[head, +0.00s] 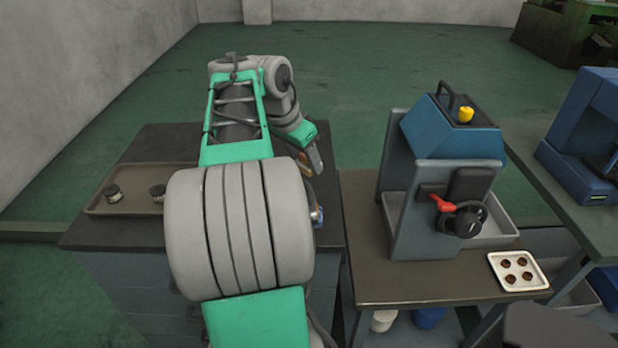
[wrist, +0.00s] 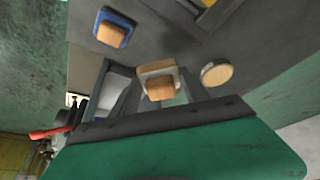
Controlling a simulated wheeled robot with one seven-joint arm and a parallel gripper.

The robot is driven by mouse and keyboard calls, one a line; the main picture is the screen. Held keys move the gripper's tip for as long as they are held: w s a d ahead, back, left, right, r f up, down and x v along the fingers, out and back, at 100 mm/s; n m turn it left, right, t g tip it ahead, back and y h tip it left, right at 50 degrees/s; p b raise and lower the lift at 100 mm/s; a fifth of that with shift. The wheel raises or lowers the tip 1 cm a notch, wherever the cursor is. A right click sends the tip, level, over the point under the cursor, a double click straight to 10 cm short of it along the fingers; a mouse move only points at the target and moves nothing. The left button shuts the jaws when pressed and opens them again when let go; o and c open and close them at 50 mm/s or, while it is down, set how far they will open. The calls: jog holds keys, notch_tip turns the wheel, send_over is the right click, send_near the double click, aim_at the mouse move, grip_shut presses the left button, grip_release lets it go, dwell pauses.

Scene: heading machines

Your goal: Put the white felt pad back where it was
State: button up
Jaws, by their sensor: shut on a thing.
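The white felt pad (wrist: 155,68), an off-white piece with a tan block on it, sits between the fingertips of my gripper (wrist: 158,88) in the wrist view. My gripper is shut on it. I cannot tell whether the pad touches the dark surface behind it. In the head view my arm hides most of the gripper and the pad; the hand is beyond the arm, near the right side of the left bench (head: 145,145).
A blue pad with a tan block (wrist: 112,30) and a round cream disc (wrist: 216,74) lie near the held pad. A tray (head: 125,205) with metal spools is at left. A blue-and-grey machine (head: 450,130) and white tray (head: 510,283) of brown pieces stand on the right bench (head: 365,280).

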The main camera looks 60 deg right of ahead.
send_over(313, 183)
jog(key=a, duration=0.2)
jog(key=f, duration=0.5)
jog(key=shift+w+d+f, duration=0.1)
jog(key=shift+w+f, duration=0.1)
jog(key=shift+w, duration=0.05)
jog(key=f, duration=0.3)
jog(key=shift+d, duration=0.2)
jog(key=shift+f, duration=0.25)
jog(key=shift+f+b, duration=0.15)
jog(key=shift+b, duration=0.2)
jog(key=shift+f, duration=0.15)
jog(key=o, duration=1.2)
